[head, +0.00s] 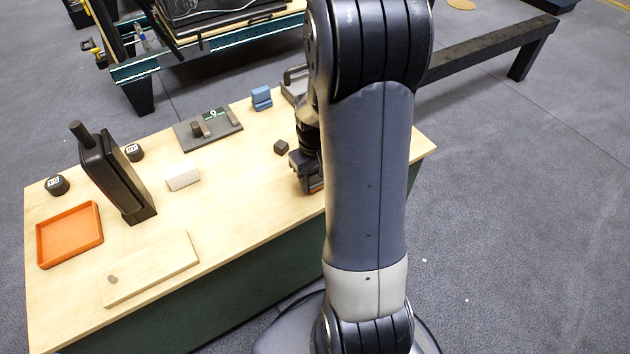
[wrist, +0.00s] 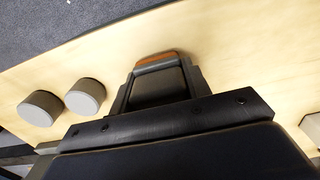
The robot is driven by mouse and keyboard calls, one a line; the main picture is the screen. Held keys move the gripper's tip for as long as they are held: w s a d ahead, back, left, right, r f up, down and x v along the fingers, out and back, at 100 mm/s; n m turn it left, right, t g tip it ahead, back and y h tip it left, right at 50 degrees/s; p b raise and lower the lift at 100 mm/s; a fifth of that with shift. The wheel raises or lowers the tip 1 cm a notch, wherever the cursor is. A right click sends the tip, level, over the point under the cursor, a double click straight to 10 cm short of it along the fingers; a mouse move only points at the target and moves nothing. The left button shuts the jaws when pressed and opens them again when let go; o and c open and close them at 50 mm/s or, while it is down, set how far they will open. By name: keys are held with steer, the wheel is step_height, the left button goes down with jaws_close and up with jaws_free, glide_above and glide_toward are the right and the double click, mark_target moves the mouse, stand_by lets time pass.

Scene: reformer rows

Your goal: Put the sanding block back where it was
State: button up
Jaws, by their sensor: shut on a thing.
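My gripper (head: 308,180) is over the right part of the wooden workbench, partly hidden behind my own arm in the head view. In the wrist view my gripper (wrist: 158,88) is shut on a dark block with a grey layer and an orange-brown edge, which looks like the sanding block (wrist: 157,63). In the head view only a small brownish piece of the sanding block (head: 316,187) shows at the fingertips. It is close to the bench top; I cannot tell whether it touches.
Two grey round pieces (wrist: 85,97) lie left of my gripper in the wrist view.

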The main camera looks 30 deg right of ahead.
steer(key=shift+f, duration=0.5)
steer(key=shift+f, duration=0.2)
steer(key=o, duration=1.1)
step_height(320, 180, up, 12)
steer(key=p, duration=0.3)
steer(key=shift+r, duration=0.25)
